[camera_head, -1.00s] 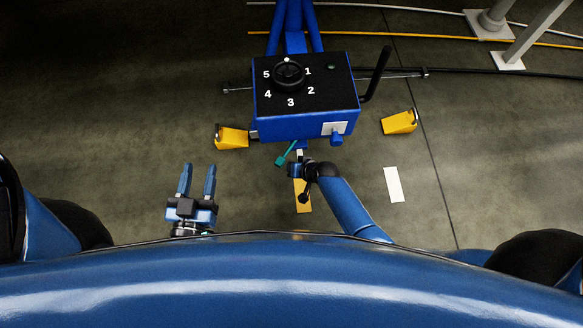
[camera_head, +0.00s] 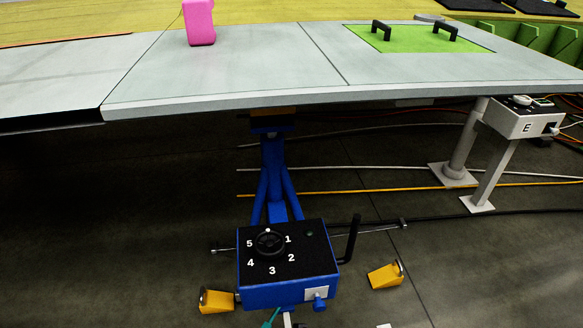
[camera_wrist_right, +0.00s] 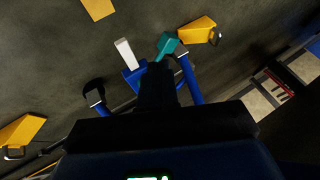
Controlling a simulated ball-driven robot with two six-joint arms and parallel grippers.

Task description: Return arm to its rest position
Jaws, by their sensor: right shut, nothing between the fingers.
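My right gripper (camera_wrist_right: 158,72) shows as a dark shape in the middle of the right wrist view, its fingers together with nothing held. Past it are a teal piece (camera_wrist_right: 167,45), a white piece (camera_wrist_right: 124,53) and blue stand parts (camera_wrist_right: 190,80). Neither arm shows in the head view now, and my left gripper is out of view. The blue control box (camera_head: 288,292), with a black dial (camera_head: 270,243) numbered 1 to 5, stands low in the head view. The dial's white mark is at the top, between 5 and 1.
A grey wing panel (camera_head: 250,70) spans the upper head view, with a pink block (camera_head: 199,24) and a green handled panel (camera_head: 420,40) on it. Yellow chocks (camera_head: 386,275) lie beside the stand. A grey post box marked E (camera_head: 527,122) stands right. Cables cross the floor.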

